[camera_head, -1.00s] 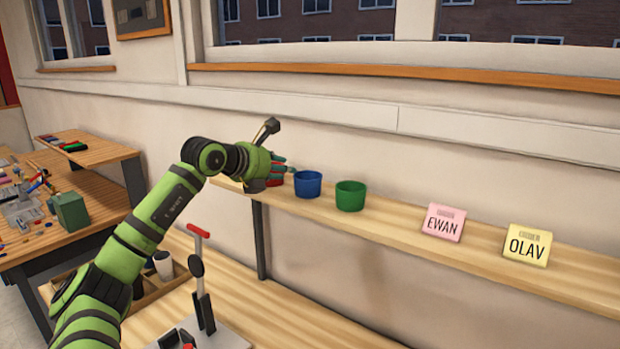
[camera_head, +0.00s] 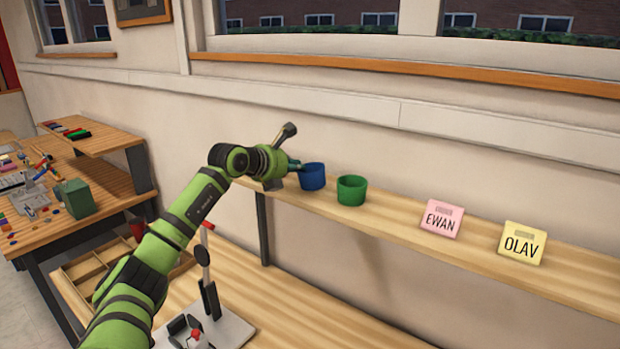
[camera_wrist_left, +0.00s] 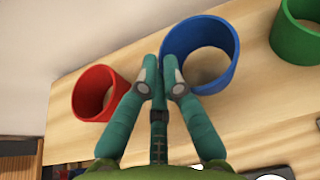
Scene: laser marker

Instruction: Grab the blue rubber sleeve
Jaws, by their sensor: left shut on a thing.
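The blue rubber sleeve (camera_head: 312,176), an open cup shape, stands on the wooden wall shelf (camera_head: 395,224). My left gripper (camera_head: 296,164) reaches it from the left. In the left wrist view the gripper's fingertips (camera_wrist_left: 168,68) are closed together on the left wall of the blue sleeve (camera_wrist_left: 222,38). A red sleeve (camera_wrist_left: 78,95) stands to the left of the fingers, apart from them; in the head view my gripper hides it. A green sleeve (camera_head: 352,190) stands right of the blue one. My right gripper is not in view.
A pink EWAN card (camera_head: 441,218) and a yellow OLAV card (camera_head: 522,242) stand further right on the shelf. A lever device (camera_head: 206,285) stands on the bench below. The shelf is clear between the green sleeve and the cards.

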